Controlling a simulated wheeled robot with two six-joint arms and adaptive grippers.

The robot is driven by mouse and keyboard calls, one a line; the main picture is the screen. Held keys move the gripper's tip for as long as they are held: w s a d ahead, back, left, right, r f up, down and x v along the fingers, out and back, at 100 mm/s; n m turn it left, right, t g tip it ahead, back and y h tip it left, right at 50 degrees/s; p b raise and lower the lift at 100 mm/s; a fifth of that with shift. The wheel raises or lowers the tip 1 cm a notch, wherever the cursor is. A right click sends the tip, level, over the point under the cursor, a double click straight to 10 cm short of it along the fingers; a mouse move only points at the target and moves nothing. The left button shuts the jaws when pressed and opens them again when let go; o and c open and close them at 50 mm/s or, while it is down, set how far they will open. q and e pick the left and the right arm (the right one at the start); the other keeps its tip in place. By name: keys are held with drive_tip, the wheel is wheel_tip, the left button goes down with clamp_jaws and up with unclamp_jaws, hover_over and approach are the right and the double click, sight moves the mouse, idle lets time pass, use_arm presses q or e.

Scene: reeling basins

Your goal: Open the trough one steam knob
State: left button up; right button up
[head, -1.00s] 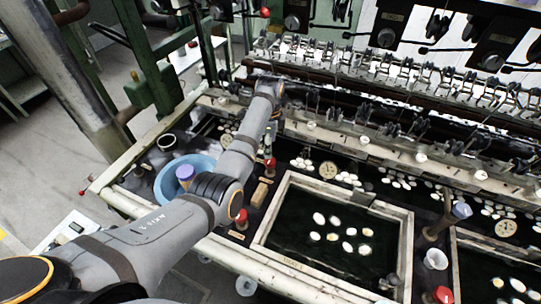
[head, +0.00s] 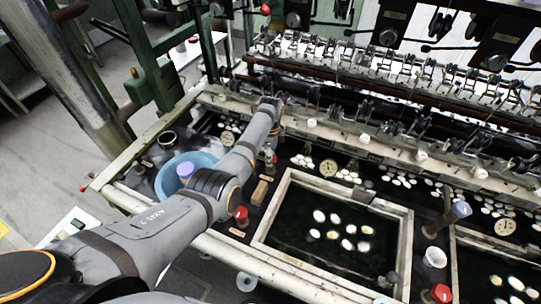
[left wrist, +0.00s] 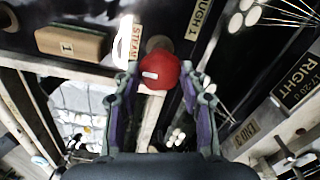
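The red steam knob (left wrist: 160,70) is in the left wrist view, beside a small plate lettered STEAM (left wrist: 136,42). A plate ending in UGH 1 (left wrist: 196,18) is also close by. In the head view a red knob (head: 270,160) shows just below the end of my left arm. My left gripper (left wrist: 160,78) has its two fingers apart, one on each side of the red knob. I cannot tell whether they touch it. In the head view the left gripper (head: 268,146) points down and is partly hidden by the wrist. My right gripper is not in view.
A wooden block marked 1 (left wrist: 72,43) lies near the knob. A second red knob (head: 241,214) is nearer the front. A blue basin (head: 203,160) is to the left, and a wood-framed trough with cocoons (head: 405,240) to the right. Reeling machinery (head: 400,80) stands behind.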

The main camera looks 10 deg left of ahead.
use_arm(q)
drive_tip(key=c, duration=0.3)
drive_tip(key=shift+c, duration=0.2)
drive_tip(key=n+p, duration=0.1)
drive_tip(key=n, duration=0.2)
drive_tip(key=shift+r, duration=0.15)
drive_tip(key=n+p, duration=0.1)
drive_tip(key=n, duration=0.3)
drive_tip(key=n+p, duration=0.1)
drive_tip(key=n, duration=0.9)
drive_tip(key=shift+n, duration=0.3)
